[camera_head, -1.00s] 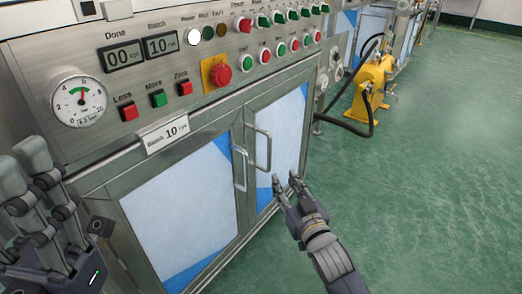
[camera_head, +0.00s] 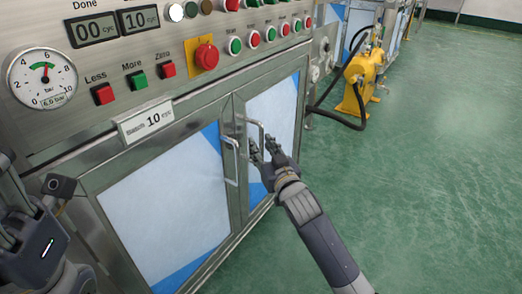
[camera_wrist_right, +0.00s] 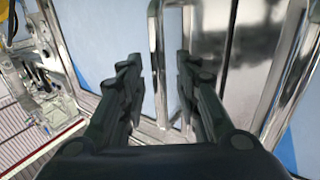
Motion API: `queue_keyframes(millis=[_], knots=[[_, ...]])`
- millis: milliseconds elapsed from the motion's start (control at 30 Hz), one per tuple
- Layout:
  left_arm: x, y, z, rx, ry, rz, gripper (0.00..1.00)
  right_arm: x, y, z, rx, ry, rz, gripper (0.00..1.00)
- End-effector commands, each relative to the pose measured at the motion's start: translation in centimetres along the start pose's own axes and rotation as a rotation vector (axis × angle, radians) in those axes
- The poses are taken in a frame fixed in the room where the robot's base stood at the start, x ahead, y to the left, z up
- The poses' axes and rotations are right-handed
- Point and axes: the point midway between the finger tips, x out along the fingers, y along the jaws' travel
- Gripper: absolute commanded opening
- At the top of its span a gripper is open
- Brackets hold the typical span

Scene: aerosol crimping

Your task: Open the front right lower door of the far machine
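A steel machine with a control panel has two shut lower doors with white and blue panels, the left door (camera_head: 165,212) and the right door (camera_head: 284,98). The right door's upright bar handle (camera_head: 262,133) is beside the left door's handle (camera_head: 230,160). My right gripper (camera_head: 262,147) is open at the right door's handle. In the right wrist view its fingers (camera_wrist_right: 158,75) stand apart on either side of this handle (camera_wrist_right: 155,35), with visible gaps. My left gripper (camera_head: 12,195) is partly cut off at the left edge; its finger opening cannot be made out.
The control panel above carries a gauge (camera_head: 42,78), counters, coloured buttons and a red emergency stop (camera_head: 206,56). A yellow pump (camera_head: 362,80) with a black hose stands beyond the machine. The green floor (camera_head: 430,180) to the right is clear.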

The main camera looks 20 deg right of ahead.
Motion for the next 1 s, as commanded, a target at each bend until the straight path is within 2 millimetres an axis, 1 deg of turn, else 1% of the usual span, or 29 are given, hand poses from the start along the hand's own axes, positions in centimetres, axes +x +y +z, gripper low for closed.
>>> queue_keyframes(millis=[33,167,467,500,600,867,1000], knots=[[-0.05,0.05,-0.14,0.001,0.007,0.002,0.40,0.41,0.01,0.10,0.000,0.001,0.000,0.30],[0.18,0.09,-0.22,0.002,0.013,0.005,0.40,0.90,-0.02,0.02,0.000,0.000,0.000,0.30],[0.30,0.11,-0.21,0.002,0.014,0.006,0.40,1.01,-0.02,-0.05,0.000,-0.001,0.000,0.30],[0.30,0.11,-0.21,0.002,0.014,0.006,0.40,1.01,-0.01,-0.04,0.000,-0.001,0.000,0.21],[0.30,0.11,-0.20,0.002,0.014,0.006,0.40,1.00,-0.01,-0.04,0.000,0.000,0.000,0.00],[0.36,0.11,-0.21,0.001,0.015,0.006,0.40,0.97,0.01,-0.05,0.000,0.000,-0.002,0.00],[0.71,0.06,-0.32,0.001,0.021,0.006,0.40,0.79,0.16,-0.14,-0.002,-0.001,-0.014,0.00]])
